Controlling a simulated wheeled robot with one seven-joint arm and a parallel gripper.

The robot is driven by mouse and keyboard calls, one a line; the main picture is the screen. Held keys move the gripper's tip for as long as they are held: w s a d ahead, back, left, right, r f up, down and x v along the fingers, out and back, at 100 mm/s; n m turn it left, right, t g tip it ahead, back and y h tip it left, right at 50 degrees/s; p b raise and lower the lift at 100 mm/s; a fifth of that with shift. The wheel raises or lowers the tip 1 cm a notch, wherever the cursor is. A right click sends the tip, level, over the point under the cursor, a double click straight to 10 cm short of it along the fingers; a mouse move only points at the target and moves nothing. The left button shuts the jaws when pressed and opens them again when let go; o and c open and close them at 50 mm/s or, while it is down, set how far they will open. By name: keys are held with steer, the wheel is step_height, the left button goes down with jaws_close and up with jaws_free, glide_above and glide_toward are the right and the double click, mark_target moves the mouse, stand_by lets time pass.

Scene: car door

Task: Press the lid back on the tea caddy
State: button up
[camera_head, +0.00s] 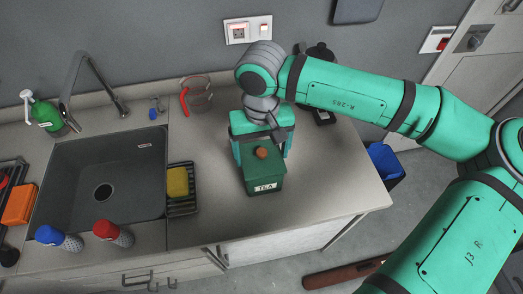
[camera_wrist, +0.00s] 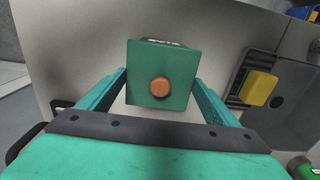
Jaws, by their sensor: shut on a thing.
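The tea caddy (camera_head: 266,186) is a green box with a white TEA label on its front, standing near the front of the counter. Its square green lid (camera_head: 272,164) has an orange-brown knob and lies over the top of the caddy. The lid (camera_wrist: 143,62) also shows from above in the wrist view. I cannot tell whether it is fully seated. My gripper (camera_head: 262,160) comes from behind, its two teal fingers on opposite sides of the lid. It is shut on the lid, and the exact contact is partly hidden.
The sink (camera_head: 105,180) is left of the caddy, with a yellow sponge (camera_head: 177,182) in a black holder between them. A glass jug (camera_head: 198,95) stands behind. Two capped shakers stand by the front edge. Counter right of the caddy is clear.

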steer(key=o, duration=1)
steer(key=shift+r, duration=3.55)
jaws_close()
